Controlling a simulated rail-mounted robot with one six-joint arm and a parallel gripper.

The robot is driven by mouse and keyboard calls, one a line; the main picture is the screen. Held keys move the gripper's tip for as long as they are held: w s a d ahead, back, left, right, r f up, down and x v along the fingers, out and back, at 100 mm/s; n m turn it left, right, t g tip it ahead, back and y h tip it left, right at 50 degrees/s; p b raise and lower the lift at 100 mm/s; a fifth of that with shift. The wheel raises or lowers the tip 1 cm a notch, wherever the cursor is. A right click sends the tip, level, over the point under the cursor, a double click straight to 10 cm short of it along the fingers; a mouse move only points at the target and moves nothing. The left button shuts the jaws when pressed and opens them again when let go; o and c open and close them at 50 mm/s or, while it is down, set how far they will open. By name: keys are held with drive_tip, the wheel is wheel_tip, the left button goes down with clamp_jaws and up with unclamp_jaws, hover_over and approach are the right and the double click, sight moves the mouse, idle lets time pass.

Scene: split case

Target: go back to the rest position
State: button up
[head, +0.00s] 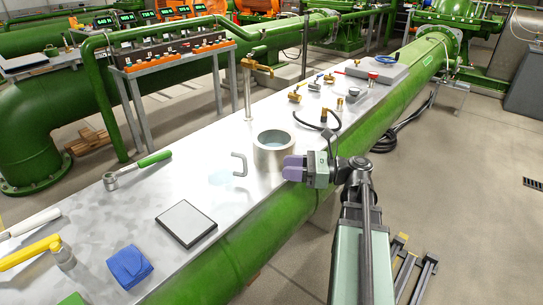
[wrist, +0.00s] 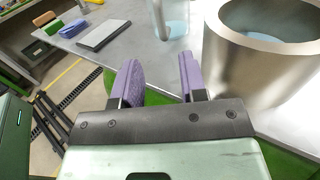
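My gripper (head: 293,168) is at the front edge of the metal bench top (head: 262,197), just below and beside a wide metal ring (head: 273,153). In the wrist view my gripper (wrist: 161,77) shows two purple fingers set apart with nothing between them. The metal ring (wrist: 262,50) stands close to the right of the fingers there, with a gap between. My arm (head: 362,220) reaches up from the bottom of the head view. No rest position is marked in view.
A bent grey hook (head: 240,164) stands left of the ring. A dark-framed pad (head: 186,223), a blue cloth (head: 129,266) and a green-handled ratchet (head: 137,170) lie on the bench. Brass fittings (head: 295,96) and a black hose (head: 333,125) lie beyond. Open floor (head: 440,190) is at right.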

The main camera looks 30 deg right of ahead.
drive_tip(key=shift+r, duration=0.1)
drive_tip(key=s+a+r+n+g+h+p, duration=0.2)
drive_tip(key=a+r+n+g+h+p, duration=0.3)
drive_tip(key=n+p, duration=0.7)
drive_tip(key=s+a+r+n+g+h+p, duration=0.2)
drive_tip(key=a+r+n+h+p, duration=0.8)
drive_tip(key=p, duration=1.2)
drive_tip(key=a+r+n+g, duration=0.1)
drive_tip(key=n+g, duration=0.1)
drive_tip(key=shift+a+r+n+g, duration=0.3)
drive_tip(key=shift+a+r+g, duration=0.05)
drive_tip(key=shift+g, duration=0.05)
